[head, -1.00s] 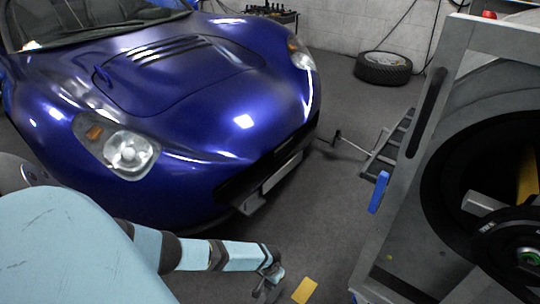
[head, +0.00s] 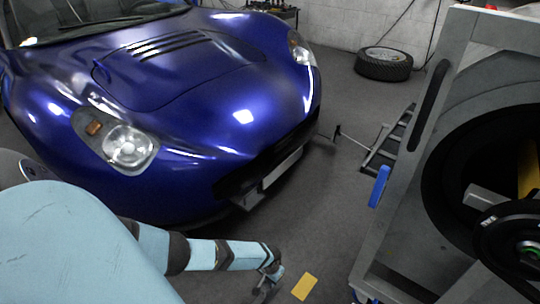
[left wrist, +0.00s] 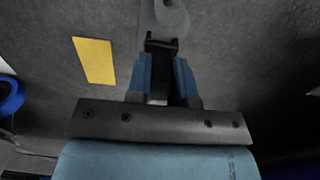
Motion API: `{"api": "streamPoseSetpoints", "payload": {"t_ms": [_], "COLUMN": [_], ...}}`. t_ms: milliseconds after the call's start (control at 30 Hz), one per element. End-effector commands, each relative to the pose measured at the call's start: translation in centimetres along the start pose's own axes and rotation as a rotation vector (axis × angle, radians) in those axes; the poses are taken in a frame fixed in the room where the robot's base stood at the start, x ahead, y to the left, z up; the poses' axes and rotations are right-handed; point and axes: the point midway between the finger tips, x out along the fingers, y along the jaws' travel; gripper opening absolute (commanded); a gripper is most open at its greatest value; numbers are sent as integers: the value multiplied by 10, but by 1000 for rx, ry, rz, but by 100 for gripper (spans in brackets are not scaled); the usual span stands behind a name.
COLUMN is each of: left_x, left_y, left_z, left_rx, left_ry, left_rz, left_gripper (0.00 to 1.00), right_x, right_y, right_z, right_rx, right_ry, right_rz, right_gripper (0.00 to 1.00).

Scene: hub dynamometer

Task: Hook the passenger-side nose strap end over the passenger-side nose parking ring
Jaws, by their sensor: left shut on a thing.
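My left gripper (head: 270,278) is low in the middle of the head view, in front of the blue car's nose. In the left wrist view its two blue fingers (left wrist: 163,72) are shut on a dark piece (left wrist: 160,45), which I take to be the strap end. A grey rounded piece (left wrist: 171,18) lies just beyond the fingertips, against or close to the dark piece; I cannot tell whether it is the parking ring or whether the two are hooked together. The strap's run is not clear. My right gripper is not in view.
The blue car (head: 200,100) fills the left and middle. A grey dynamometer frame (head: 425,150) stands at the right. A yellow patch (head: 304,287) lies on the floor beside the gripper; it also shows in the left wrist view (left wrist: 95,60). A loose wheel (head: 384,65) lies farther back.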

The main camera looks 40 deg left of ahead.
Motion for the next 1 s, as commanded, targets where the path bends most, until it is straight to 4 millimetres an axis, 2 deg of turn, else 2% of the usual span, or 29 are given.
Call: {"api": "streamPoseSetpoints", "payload": {"t_ms": [433, 467, 567, 600, 933, 1000], "left_x": [9, 9, 9, 9, 9, -2], "left_y": [0, 0, 0, 0, 0, 0], "left_z": [0, 0, 0, 0, 0, 0], "left_rx": [0, 0, 0, 0, 1, 1], "left_ry": [0, 0, 0, 0, 0, 1], "left_rz": [0, 0, 0, 0, 0, 1], "left_gripper": [0, 26, 48, 51, 51, 51], "right_x": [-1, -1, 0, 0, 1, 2], "right_y": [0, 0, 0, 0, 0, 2], "right_z": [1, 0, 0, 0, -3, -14], "right_rx": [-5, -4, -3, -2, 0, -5], "right_ry": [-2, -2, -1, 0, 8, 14], "right_rz": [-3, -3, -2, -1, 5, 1], "right_gripper": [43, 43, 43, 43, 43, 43]}}
